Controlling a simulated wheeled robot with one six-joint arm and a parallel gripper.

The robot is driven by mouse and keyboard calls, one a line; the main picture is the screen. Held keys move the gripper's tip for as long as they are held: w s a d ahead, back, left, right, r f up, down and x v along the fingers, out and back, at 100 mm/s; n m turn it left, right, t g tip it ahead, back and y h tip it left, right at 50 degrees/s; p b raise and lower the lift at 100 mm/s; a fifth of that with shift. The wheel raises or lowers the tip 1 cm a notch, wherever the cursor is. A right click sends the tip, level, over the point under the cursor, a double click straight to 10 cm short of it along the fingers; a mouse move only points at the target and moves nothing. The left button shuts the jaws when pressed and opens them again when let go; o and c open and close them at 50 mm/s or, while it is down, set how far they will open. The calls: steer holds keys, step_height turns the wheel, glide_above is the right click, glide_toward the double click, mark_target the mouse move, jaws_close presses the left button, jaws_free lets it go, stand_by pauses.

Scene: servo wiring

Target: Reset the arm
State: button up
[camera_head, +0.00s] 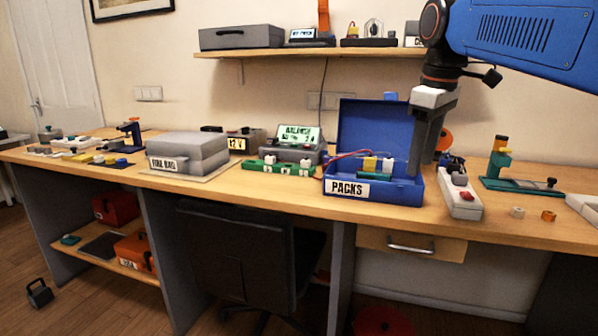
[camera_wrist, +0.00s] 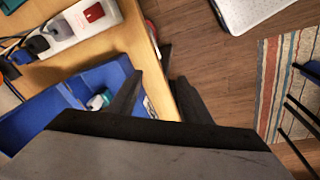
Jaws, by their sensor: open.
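My gripper (camera_head: 430,140) hangs from my blue arm, pointing down in front of the right end of the open blue PACKS box (camera_head: 375,188) in the head view. In the wrist view my gripper's dark fingers (camera_wrist: 160,95) are apart with nothing between them. They are over the wooden table edge (camera_wrist: 178,82), and the blue box (camera_wrist: 95,80) lies to their left. The box's lid stands open at the back. A small pack with a white and teal part (camera_wrist: 98,101) shows inside it, partly hidden by my gripper.
A white power strip (camera_head: 460,194) with plugs lies right of the box. A green stand (camera_head: 515,184) is further right. A balancer (camera_head: 297,143) and a grey FIRE BAG case (camera_head: 188,152) stand to the left. A shelf (camera_head: 310,53) runs above.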

steer(key=s+d+f+m+t, duration=0.1)
steer(key=s+f+m, duration=0.3)
steer(key=s+f, duration=0.6)
steer(key=s+d+f+m+t, duration=0.2)
steer(key=s+f+m, duration=0.2)
steer(key=s+f, duration=0.7)
step_height(320, 180, down, 8)
steer(key=shift+s+d+f+m, duration=0.2)
steer(key=shift+s+f+m, duration=0.1)
steer(key=shift+m, duration=0.1)
steer(key=shift+r, duration=0.1)
